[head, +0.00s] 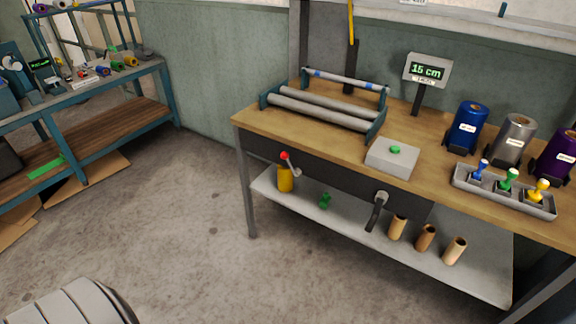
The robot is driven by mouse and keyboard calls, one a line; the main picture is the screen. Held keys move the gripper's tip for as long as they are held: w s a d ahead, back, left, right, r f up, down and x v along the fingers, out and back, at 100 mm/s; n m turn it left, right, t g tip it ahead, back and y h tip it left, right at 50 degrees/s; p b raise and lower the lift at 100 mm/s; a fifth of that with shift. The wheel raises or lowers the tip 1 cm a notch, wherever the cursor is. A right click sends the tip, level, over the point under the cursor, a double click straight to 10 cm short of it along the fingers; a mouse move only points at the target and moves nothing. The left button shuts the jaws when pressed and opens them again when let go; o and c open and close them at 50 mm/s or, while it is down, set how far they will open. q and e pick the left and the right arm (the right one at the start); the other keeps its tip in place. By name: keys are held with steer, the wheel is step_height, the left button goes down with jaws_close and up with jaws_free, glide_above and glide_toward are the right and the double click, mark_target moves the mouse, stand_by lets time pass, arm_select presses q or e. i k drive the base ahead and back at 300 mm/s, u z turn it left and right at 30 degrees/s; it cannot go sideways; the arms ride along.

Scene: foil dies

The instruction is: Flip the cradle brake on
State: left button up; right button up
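The roller cradle (325,106) stands at the back left of the wooden workbench. It has dark blue-grey end plates, two grey rollers and an upper bar with blue bands. A small lever with a red knob (285,156) sticks out at the bench's front, below the cradle; it looks like the brake lever. Its knob points up and its grey arm runs down to the right. Neither of my grippers is in view.
On the workbench (260,116) are a grey box with a green button (392,156), a "15 cm" display (427,72), foil rolls (467,127) and a tray of colored-handled dies (503,191). A yellow bottle (286,181) and tubes stand on the lower shelf.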

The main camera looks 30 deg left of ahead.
mark_target(289, 164)
steer(key=k, duration=0.6)
steer(key=u, duration=0.7)
steer(key=i, duration=1.4)
steer(key=z, duration=0.75)
